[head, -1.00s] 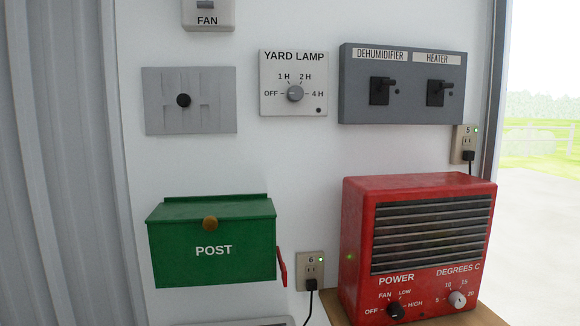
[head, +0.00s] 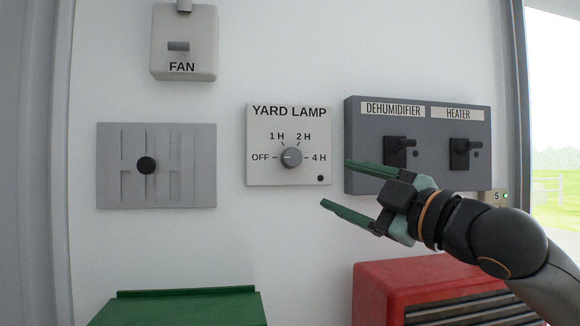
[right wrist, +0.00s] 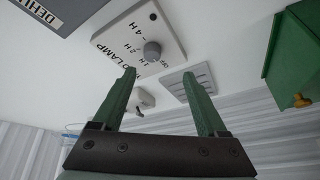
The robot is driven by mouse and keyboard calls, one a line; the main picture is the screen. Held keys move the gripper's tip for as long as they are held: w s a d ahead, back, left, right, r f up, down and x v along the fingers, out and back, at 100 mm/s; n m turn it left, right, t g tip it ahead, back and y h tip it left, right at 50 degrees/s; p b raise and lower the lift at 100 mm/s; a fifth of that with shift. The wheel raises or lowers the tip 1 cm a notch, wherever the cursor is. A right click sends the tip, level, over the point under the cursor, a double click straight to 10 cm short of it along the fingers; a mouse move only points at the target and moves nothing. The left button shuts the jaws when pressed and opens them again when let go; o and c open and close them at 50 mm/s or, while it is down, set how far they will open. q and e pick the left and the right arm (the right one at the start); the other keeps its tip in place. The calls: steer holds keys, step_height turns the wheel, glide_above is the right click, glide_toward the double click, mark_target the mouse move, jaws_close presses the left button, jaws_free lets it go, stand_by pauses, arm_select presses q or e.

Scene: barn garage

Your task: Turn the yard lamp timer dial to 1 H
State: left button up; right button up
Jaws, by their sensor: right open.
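The yard lamp timer is a white wall plate (head: 258,180) with marks OFF, 1 H, 2 H and 4 H. Its round grey dial (head: 291,157) sits in the middle, and its light pointer line faces left, at OFF. A small dark spot is at the plate's lower right. My right gripper (head: 335,183) is open and empty, its green fingers pointing left, just right of and below the dial, apart from it. In the right wrist view the dial (right wrist: 152,52) lies beyond the open fingers, in the upper middle. My left gripper is not in view.
A grey box (head: 420,178) with dehumidifier and heater switches is right of the plate, behind my right gripper. A grey slotted panel (head: 190,190) with a black knob is left. The fan switch box (head: 185,45) is above.

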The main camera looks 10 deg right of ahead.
mark_target(296, 160)
steer(key=p+x, duration=0.1)
steer(key=x, duration=0.2)
steer(key=r+p+x, duration=0.1)
steer(key=x, duration=0.3)
steer(key=p+x, duration=0.2)
steer(key=x, duration=0.2)
steer(key=shift+d+r, duration=0.1)
steer(key=shift+r, duration=0.35)
steer(key=shift+w+a, duration=0.2)
steer(key=shift+w, duration=0.25)
steer(key=shift+c, duration=0.3)
jaws_close()
